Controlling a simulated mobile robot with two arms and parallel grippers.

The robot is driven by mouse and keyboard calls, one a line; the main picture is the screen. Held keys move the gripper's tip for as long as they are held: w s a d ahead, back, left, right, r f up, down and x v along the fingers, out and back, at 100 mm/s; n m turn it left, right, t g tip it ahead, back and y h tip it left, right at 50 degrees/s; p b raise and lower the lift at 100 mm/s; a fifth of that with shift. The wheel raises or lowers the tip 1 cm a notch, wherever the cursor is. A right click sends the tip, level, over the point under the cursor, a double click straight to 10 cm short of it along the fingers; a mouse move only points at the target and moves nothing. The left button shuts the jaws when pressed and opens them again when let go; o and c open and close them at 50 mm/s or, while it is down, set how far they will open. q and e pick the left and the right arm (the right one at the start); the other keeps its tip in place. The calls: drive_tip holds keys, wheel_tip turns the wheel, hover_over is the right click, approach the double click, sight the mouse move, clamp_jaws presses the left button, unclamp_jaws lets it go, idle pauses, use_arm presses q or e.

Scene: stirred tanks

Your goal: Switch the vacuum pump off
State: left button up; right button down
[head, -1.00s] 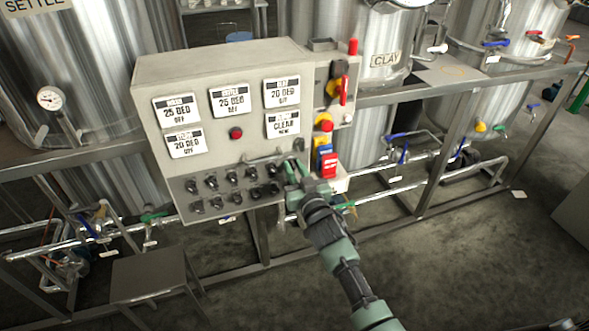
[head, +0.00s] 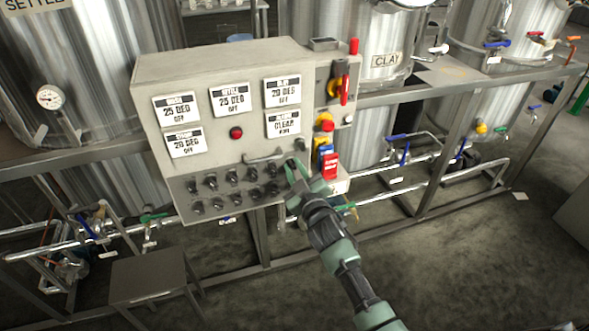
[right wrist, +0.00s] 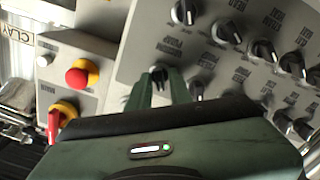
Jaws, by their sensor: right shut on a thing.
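The grey control panel (head: 222,140) fills the middle of the head view, with rows of black rotary knobs along its lower part. My right gripper (head: 292,164) reaches up from below to the right end of the upper knob row. In the right wrist view its two green fingers (right wrist: 160,80) are shut on a small dark knob (right wrist: 158,71), which shows between the fingertips. My left gripper is not in view.
A red stop button (head: 326,124) on yellow and a red-handled switch (head: 344,84) sit right of the knobs. Red and blue tags (head: 330,164) hang close beside my gripper. Other knobs (right wrist: 228,32) stand close by.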

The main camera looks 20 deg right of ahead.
idle(0.3)
drive_tip(key=c, duration=1.5)
unclamp_jaws()
drive_tip(key=shift+s, duration=0.15)
drive_tip(key=s+b, duration=0.1)
drive_tip(key=s, duration=0.6)
drive_tip(key=shift+s+d, duration=0.15)
drive_tip(key=shift+s, duration=0.15)
drive_tip(key=shift+f, duration=0.1)
